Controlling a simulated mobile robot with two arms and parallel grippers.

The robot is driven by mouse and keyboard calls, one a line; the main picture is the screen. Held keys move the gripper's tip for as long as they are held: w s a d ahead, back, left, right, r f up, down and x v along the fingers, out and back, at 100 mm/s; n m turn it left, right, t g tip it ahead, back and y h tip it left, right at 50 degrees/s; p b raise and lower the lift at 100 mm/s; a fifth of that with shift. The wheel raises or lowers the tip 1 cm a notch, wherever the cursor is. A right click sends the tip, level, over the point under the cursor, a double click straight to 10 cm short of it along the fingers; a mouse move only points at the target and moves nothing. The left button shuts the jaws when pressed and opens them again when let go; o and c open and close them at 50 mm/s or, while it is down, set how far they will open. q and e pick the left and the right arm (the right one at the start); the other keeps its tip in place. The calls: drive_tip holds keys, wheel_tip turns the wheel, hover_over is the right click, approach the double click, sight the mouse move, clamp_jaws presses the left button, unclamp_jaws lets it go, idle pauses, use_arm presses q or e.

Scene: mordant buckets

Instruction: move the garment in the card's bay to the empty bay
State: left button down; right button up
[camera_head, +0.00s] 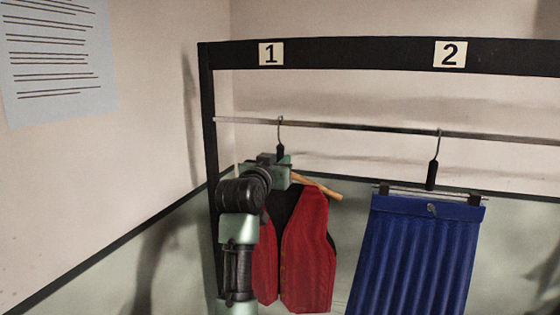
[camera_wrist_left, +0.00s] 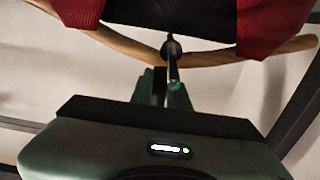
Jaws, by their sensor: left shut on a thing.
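A red vest (camera_head: 304,250) with a dark inside hangs on a wooden hanger (camera_head: 318,186) under the label 1 (camera_head: 271,54). The hanger's hook (camera_head: 281,122) is at the rail (camera_head: 350,128). My left gripper (camera_head: 281,160) is shut on the hanger's neck just below the rail, and my arm hides the vest's left side. The left wrist view shows the fingers (camera_wrist_left: 166,88) at the neck, with the wooden hanger (camera_wrist_left: 210,57) and red vest (camera_wrist_left: 272,25) beyond. A blue pleated skirt (camera_head: 415,255) hangs from a clip hanger (camera_head: 433,175) under the label 2 (camera_head: 450,54). My right gripper is out of view.
A black frame (camera_head: 360,54) carries the labels, and its left post (camera_head: 208,150) stands close to my arm. A sheet with unreadable lines (camera_head: 58,60) is on the left wall. The rail between the two hangers is clear. The rack continues past the right edge.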

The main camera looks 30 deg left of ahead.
use_arm(q)
drive_tip(key=shift+r, duration=0.1)
drive_tip(key=c, duration=1.3)
unclamp_jaws()
drive_tip(key=b+v, duration=0.2)
drive_tip(key=v, duration=0.6)
